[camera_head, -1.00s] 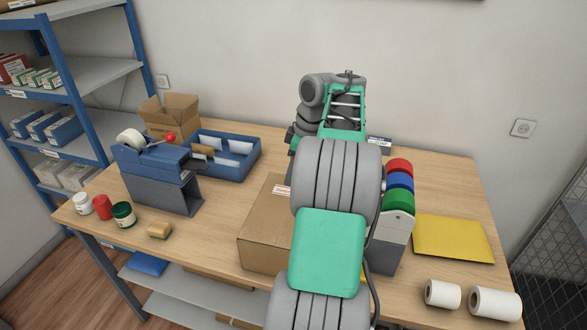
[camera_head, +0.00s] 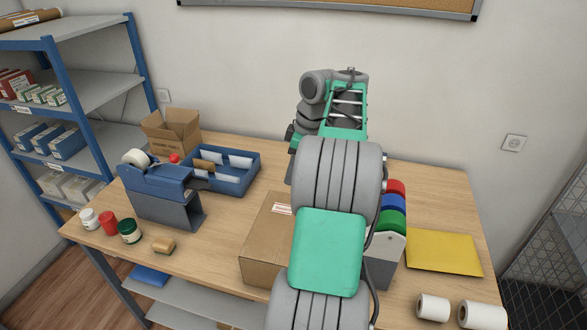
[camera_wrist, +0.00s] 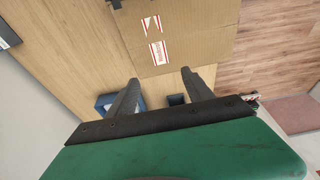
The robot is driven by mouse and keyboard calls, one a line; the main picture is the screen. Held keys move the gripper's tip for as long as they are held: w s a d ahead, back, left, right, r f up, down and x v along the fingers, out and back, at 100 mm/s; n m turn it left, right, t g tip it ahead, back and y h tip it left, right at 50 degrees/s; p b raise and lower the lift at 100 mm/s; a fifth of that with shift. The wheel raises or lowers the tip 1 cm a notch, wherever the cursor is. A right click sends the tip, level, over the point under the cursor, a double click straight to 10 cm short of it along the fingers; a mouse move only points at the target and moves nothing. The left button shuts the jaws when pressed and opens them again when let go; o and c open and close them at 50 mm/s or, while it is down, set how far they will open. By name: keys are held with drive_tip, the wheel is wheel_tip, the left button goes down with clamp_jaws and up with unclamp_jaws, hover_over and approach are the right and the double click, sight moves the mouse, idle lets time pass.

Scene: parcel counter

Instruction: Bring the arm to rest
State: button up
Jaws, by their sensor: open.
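My gripper (camera_wrist: 160,92) shows in the wrist view with its two dark fingers spread apart and nothing between them. Past the fingertips, a closed cardboard box (camera_wrist: 190,30) with red and white labels lies on the wooden table. In the head view my arm stands raised and bent over the middle of the table, in front of part of the cardboard box (camera_head: 262,240). My gripper's fingers are hidden there behind my arm.
A blue tape dispenser (camera_head: 155,185), a blue tray (camera_head: 240,178) and an open carton (camera_head: 170,132) stand on the left of the table (camera_head: 220,235). A yellow envelope (camera_head: 445,252) and white rolls (camera_head: 432,307) lie at the right. Blue-framed shelves (camera_head: 75,100) stand at far left.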

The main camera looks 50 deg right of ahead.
idle(0.8)
clamp_jaws()
idle(0.5)
idle(0.7)
